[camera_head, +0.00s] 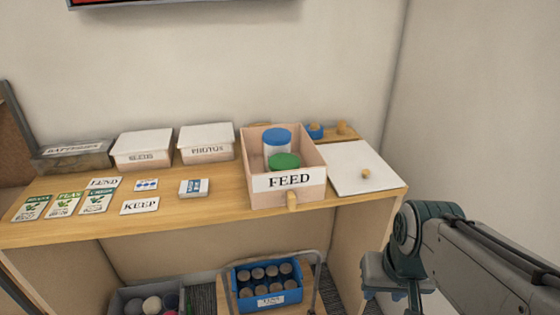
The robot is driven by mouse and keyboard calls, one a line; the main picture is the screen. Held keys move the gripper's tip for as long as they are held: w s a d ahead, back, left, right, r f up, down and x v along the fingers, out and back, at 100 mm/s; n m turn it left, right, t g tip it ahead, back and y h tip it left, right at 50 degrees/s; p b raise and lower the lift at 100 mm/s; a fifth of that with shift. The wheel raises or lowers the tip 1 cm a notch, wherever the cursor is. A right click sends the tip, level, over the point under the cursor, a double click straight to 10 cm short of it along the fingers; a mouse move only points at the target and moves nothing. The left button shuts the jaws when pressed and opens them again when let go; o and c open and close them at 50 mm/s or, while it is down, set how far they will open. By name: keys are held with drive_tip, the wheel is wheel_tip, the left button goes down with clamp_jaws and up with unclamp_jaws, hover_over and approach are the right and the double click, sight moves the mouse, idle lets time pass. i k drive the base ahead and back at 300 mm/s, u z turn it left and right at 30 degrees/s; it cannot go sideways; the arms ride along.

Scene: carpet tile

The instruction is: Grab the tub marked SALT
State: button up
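No SALT marking can be read in this view. An open wooden box labelled FEED (289,181) stands on the wooden bench top. Inside it are a white tub with a blue lid (277,136) at the back and a tub with a green lid (284,160) nearer the front. The box's front wall hides their lower parts, and no label shows on either. My arm (405,232) reaches in from the lower right, clear of the box and the bench top. Its lower end runs out of the frame, and no gripper fingers show.
A white lid with a knob (347,160) lies right of the FEED box. Closed boxes SEEDS (142,157) and PHOTOS (207,150) stand left, beside a BATTERIES container (72,151). Seed packets and cards lie in front. A blue crate of cans (267,298) stands below the bench (150,220).

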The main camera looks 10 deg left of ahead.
sight(275, 141)
drive_tip(key=u, duration=0.05)
drive_tip(key=k, duration=0.15)
drive_tip(key=u, duration=1.4)
drive_tip(key=i, duration=0.7)
drive_tip(key=z, duration=0.75)
